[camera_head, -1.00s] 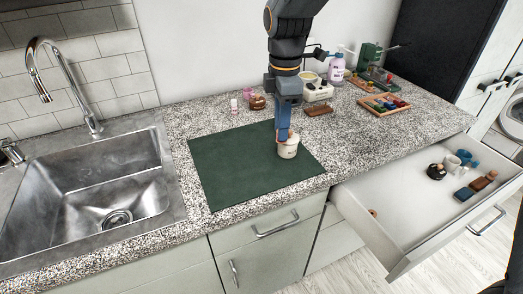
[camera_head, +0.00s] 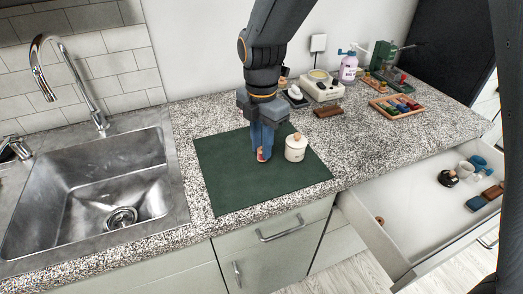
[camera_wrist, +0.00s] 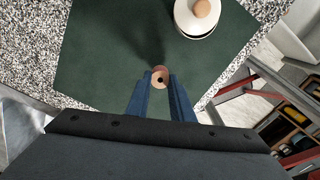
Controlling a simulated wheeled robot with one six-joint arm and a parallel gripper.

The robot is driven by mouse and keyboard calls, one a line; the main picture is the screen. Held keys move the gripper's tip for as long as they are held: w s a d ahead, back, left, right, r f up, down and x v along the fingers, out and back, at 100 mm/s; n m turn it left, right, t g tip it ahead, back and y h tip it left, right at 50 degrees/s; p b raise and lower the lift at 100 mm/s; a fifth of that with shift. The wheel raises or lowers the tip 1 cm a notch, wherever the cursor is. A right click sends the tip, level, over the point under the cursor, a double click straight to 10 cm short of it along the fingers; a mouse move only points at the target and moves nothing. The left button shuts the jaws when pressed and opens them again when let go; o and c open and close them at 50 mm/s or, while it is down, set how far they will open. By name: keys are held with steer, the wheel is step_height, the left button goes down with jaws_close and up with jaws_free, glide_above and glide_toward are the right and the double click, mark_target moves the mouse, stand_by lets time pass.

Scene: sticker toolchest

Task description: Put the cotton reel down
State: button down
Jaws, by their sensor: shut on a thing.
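My gripper (camera_head: 262,150) has its blue fingers pointing down over the green mat (camera_head: 225,175). It is shut on the cotton reel (camera_head: 261,157), small and reddish, at the fingertips. In the wrist view the reel (camera_wrist: 160,77) shows end-on as a copper-brown disc with a dark hole, between the fingers (camera_wrist: 161,88). The reel is low over the mat; I cannot tell whether it touches it. A white jar with a wooden knob (camera_head: 296,150) stands on the mat just right of my gripper, apart from the reel; its lid also shows in the wrist view (camera_wrist: 199,20).
The left and front of the mat are clear. A sink (camera_head: 85,185) lies to the left. An open drawer (camera_head: 400,220) with several items is at the right. A white scale-like device (camera_head: 322,88), a spray bottle (camera_head: 348,68) and a wooden tray (camera_head: 397,107) stand behind, to the right.

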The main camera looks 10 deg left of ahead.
steer(key=shift+f, duration=1.25)
steer(key=shift+f, duration=0.1)
steer(key=c, duration=1.6)
jaws_free()
steer(key=shift+o, duration=0.2)
step_height(320, 180, up, 12)
steer(key=b, duration=0.2)
steer(key=shift+b, duration=0.3)
steer(key=s+d+f+m, duration=0.3)
steer(key=d+m, duration=0.6)
steer(key=s+d+f+m, duration=0.3)
steer(key=d+f+m, duration=0.1)
steer(key=d+m, duration=0.6)
steer(key=s+d+f+m+t, duration=0.1)
steer(key=s+d+f+m, duration=0.2)
steer(key=d+m, duration=0.6)
steer(key=shift+d+f+m, duration=0.25)
steer(key=shift+f+m, duration=0.15)
steer(key=shift+f, duration=0.25)
